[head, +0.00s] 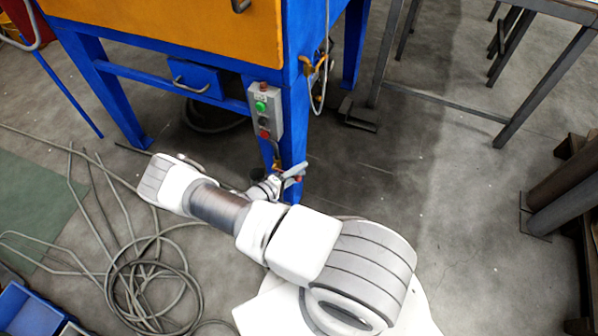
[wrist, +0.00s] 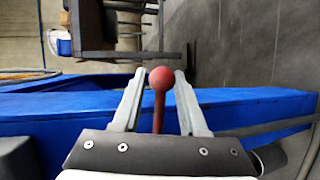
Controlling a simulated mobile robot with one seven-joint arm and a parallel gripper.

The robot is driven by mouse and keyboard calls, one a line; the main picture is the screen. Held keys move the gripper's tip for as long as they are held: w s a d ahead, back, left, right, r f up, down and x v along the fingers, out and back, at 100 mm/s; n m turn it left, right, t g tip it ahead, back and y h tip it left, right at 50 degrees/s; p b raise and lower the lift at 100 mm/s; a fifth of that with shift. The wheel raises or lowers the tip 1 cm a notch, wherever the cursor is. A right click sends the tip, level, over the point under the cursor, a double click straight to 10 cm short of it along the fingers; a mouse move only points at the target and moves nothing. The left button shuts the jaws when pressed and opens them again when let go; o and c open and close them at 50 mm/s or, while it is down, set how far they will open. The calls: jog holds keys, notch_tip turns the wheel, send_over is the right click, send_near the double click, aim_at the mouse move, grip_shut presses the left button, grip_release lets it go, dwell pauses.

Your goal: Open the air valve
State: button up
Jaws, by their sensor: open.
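A red ball-ended lever (wrist: 161,78), which looks like the air valve's handle, stands between the two fingers of my gripper (wrist: 160,74) in the wrist view. The fingers are apart, one on each side of the red stem, with small gaps visible; I see no firm contact. In the head view my gripper (head: 291,173) is low beside the front blue leg of the drum blaster (head: 300,120). A small red spot shows by the fingers there. The valve body is hidden.
A grey control box (head: 265,112) with green and red buttons is on the leg above my gripper. A coiled hose (head: 150,285) lies on the floor at left. A blue bin (head: 22,308) is at lower left.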

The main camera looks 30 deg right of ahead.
jog(key=shift+c, duration=0.2)
grip_shut()
dwell(1.1)
